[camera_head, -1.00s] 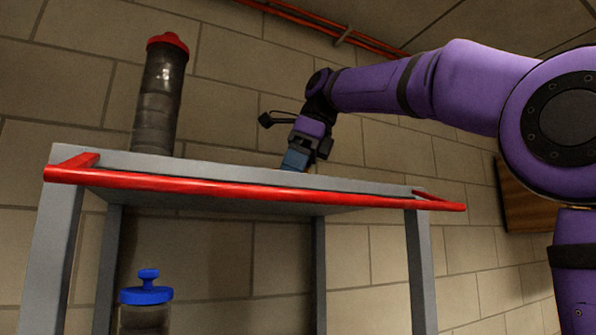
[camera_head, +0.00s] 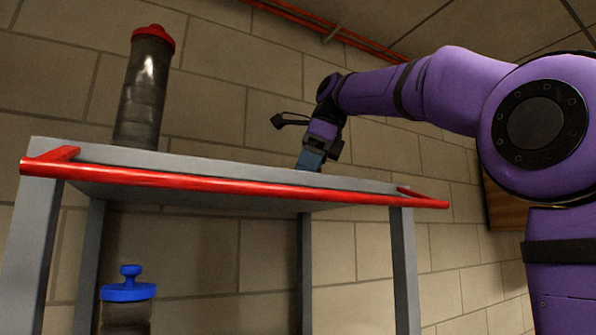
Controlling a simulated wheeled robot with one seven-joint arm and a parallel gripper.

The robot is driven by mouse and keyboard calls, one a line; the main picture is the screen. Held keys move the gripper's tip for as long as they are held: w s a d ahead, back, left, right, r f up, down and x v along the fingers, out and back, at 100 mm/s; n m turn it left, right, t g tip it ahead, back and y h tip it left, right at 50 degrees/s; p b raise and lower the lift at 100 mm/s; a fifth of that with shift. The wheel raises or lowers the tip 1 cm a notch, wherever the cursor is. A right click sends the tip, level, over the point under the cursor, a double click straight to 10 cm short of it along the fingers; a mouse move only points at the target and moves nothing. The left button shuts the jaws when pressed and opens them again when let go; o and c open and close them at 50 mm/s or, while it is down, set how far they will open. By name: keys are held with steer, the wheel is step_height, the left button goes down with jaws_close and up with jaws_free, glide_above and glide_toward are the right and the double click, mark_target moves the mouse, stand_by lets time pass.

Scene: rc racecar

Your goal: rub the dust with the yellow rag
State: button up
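My gripper (camera_head: 310,160) is at the end of my purple arm, low over the top shelf of a grey cart (camera_head: 230,160) with a red front rail. Its bluish fingers point down behind the shelf's front edge. I cannot tell whether they are open, shut or holding something. No yellow rag and no dust show in this view. The shelf's upper surface is hidden because I see the cart from below.
A dark bottle with a red lid (camera_head: 145,90) stands upright on the top shelf at the left. A bottle with a blue lid (camera_head: 128,295) stands lower, below the shelf. The red rail (camera_head: 240,185) runs along the front. A block wall is behind.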

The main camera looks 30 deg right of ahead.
steer(key=shift+d, duration=2.05)
steer(key=shift+d+f, duration=0.15)
steer(key=shift+d, duration=1.25)
steer(key=shift+w+d+r, duration=0.1)
steer(key=shift+d+r, duration=0.05)
steer(key=shift+r, duration=1.4)
